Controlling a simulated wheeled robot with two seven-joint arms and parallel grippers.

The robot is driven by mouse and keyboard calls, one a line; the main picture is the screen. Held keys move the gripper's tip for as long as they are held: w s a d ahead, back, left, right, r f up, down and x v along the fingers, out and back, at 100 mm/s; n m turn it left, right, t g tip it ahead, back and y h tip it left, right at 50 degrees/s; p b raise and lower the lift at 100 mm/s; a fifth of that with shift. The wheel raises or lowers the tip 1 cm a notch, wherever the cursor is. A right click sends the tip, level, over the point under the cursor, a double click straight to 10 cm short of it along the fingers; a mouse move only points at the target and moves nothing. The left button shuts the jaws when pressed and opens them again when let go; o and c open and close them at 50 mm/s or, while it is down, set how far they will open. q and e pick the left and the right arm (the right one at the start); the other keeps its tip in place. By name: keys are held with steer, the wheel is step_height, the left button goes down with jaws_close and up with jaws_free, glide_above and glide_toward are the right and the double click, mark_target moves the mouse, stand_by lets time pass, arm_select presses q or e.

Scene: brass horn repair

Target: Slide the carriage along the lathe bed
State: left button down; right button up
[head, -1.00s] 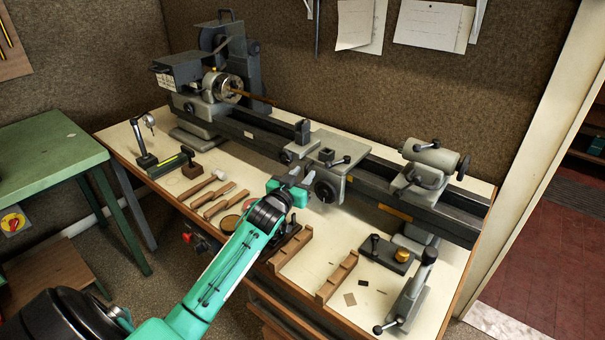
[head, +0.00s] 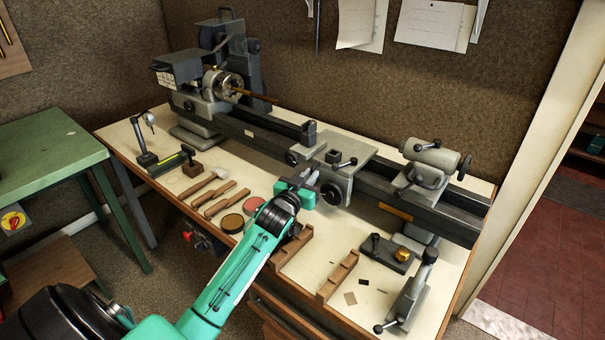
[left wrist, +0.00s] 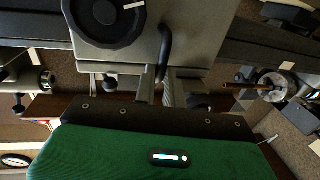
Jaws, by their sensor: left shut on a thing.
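The carriage (head: 343,168) is a grey block with a flat top and a small lever, sitting across the long dark lathe bed (head: 268,136) between the chuck and the tailstock. A round dark handwheel (head: 331,194) is on its front, and shows large in the left wrist view (left wrist: 105,22). My left gripper (head: 312,182) is at the carriage's front, beside the handwheel. In the left wrist view its fingers (left wrist: 158,92) are shut on the dark curved carriage handle (left wrist: 166,50); the exact contact is partly hidden. My right gripper is not in view.
The chuck (head: 222,86) holds a thin brass rod (head: 255,96) at the left. The tailstock (head: 422,168) stands on the bed right of the carriage, with bare bed between. Wooden blocks (head: 338,277), round tins (head: 232,223) and hand tools lie on the bench in front.

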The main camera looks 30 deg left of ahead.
arm_select(q)
steer(key=d, duration=0.2)
steer(key=shift+s+d, duration=0.1)
steer(key=shift+d, duration=0.25)
steer(key=c, duration=1.5)
jaws_free()
steer(key=shift+a, duration=0.1)
